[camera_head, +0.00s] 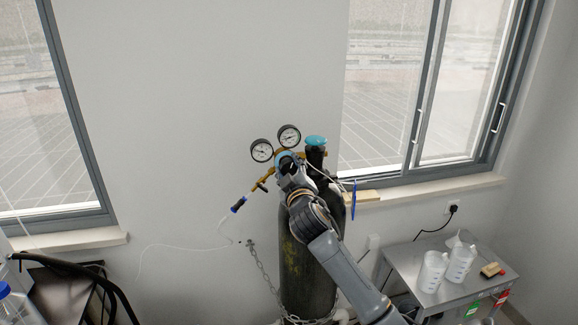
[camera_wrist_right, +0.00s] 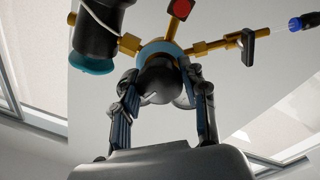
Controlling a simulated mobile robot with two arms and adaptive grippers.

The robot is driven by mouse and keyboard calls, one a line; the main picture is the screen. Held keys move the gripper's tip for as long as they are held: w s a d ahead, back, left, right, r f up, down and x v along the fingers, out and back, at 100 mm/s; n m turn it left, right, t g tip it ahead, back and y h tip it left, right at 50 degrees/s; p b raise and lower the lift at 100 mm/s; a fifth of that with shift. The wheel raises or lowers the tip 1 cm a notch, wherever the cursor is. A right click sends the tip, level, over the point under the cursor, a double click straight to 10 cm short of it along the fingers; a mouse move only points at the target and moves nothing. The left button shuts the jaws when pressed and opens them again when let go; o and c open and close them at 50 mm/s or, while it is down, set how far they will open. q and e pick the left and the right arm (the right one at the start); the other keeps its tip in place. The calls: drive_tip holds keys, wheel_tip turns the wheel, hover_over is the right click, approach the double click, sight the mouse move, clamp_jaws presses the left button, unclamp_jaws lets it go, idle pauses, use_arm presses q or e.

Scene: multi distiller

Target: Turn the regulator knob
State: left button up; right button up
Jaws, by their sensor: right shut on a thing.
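The regulator is a brass assembly with two round dial gauges (camera_head: 275,143) on top of a dark gas cylinder (camera_head: 305,260). My right gripper (camera_head: 288,165) is at the regulator's front, and my arm hides much of it in the head view. In the right wrist view, my right gripper (camera_wrist_right: 163,100) has its two fingers around the dark round regulator knob (camera_wrist_right: 160,78), shut on it. A light blue ring (camera_wrist_right: 158,47) sits behind the knob, with brass pipes running out from it. My left gripper is in neither view.
A teal-capped cylinder valve (camera_head: 316,142) stands just right of the gauges. A chain (camera_head: 262,268) crosses to the cylinder from the wall. A metal cart (camera_head: 412,262) with white plastic bottles (camera_head: 434,270) stands at the right. A thin tube runs left from the blue fitting (camera_head: 239,204).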

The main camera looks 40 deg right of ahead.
drive_tip(key=shift+r+n+p, duration=0.1)
drive_tip(key=shift+n+p, duration=0.25)
drive_tip(key=shift+n, duration=1.35)
drive_tip(key=o, duration=1.2)
drive_tip(key=shift+c, duration=0.2)
drive_tip(key=v, duration=1.2)
